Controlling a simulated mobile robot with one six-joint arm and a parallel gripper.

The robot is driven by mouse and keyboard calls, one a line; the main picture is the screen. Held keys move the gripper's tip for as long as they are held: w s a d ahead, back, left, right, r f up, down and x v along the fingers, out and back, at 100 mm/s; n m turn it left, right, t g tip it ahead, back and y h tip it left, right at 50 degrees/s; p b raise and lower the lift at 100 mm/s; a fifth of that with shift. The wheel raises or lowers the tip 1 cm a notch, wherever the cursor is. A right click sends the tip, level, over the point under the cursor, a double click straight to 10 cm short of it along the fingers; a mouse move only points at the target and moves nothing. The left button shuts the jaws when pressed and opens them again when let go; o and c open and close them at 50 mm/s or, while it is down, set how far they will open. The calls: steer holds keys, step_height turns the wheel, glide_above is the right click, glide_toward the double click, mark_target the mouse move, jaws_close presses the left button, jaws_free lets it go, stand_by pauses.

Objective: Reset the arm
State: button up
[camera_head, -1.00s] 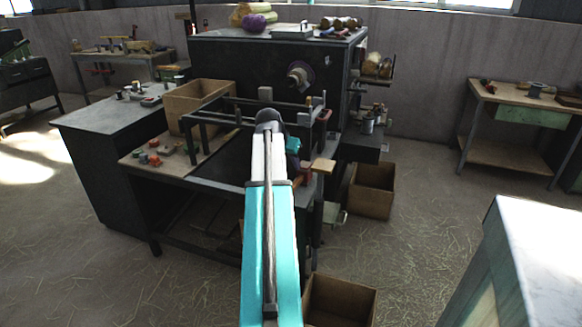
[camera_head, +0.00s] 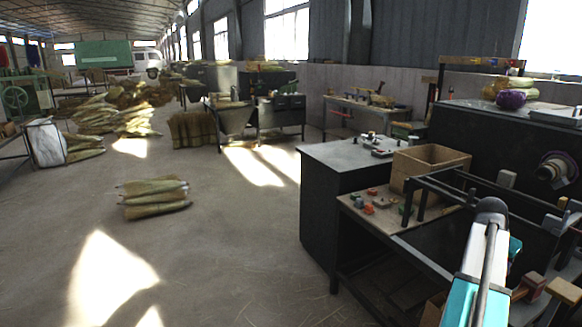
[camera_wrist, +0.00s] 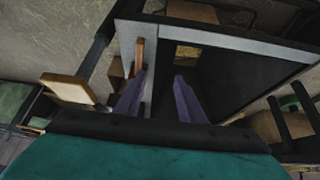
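My gripper (camera_wrist: 157,92) shows in the wrist view as two purple fingers with a clear gap between them, open and empty. It hangs above the dark bench with its metal-edged top (camera_wrist: 222,37). In the head view my arm is at the lower right, in front of the black winding machine (camera_head: 468,140), and the arm hides most of the gripper. A wooden block (camera_wrist: 70,88) stands left of the fingers in the wrist view, apart from them.
An open cardboard box (camera_head: 432,165) and small coloured parts (camera_head: 368,208) stand on the bench beside the arm. A grey cabinet (camera_head: 318,210) is left of it. Broom bundles (camera_head: 154,197) lie on the floor. The floor at left centre is mostly clear.

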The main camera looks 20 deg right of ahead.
steer(key=w+a+f+n+y+p, duration=0.2)
steer(key=w+a+f+n, duration=0.2)
steer(key=w+a+f, duration=1.2)
steer(key=w+a+f+n+g+y+p, duration=0.1)
steer(key=a+f+n, duration=0.1)
steer(key=a+f, duration=0.7)
steer(key=w+a+f+n+y, duration=0.15)
steer(key=a+f, duration=0.35)
steer(key=a, duration=0.7)
steer(key=s+a+f+n+g+p, duration=0.1)
steer(key=s+a+f+n, duration=0.2)
steer(key=a, duration=0.4)
steer(key=s+a+f+g, duration=0.1)
steer(key=s+a+f, duration=0.2)
steer(key=a+f, duration=0.25)
steer(key=s+a+f+n+p, duration=0.15)
steer(key=s+a+f, duration=0.25)
steer(key=a, duration=0.4)
steer(key=s+a+f+n+g+y, duration=0.1)
steer(key=s+a+f+n, duration=0.1)
steer(key=s+a, duration=0.3)
steer(key=s+a+f+n+g, duration=0.1)
steer(key=s+a+f+n, duration=0.2)
steer(key=s, duration=0.8)
steer(key=shift+s+a+n+g+y, duration=0.2)
steer(key=shift+a+n+g+y, duration=0.15)
steer(key=shift+a, duration=1)
steer(key=shift+c, duration=0.6)
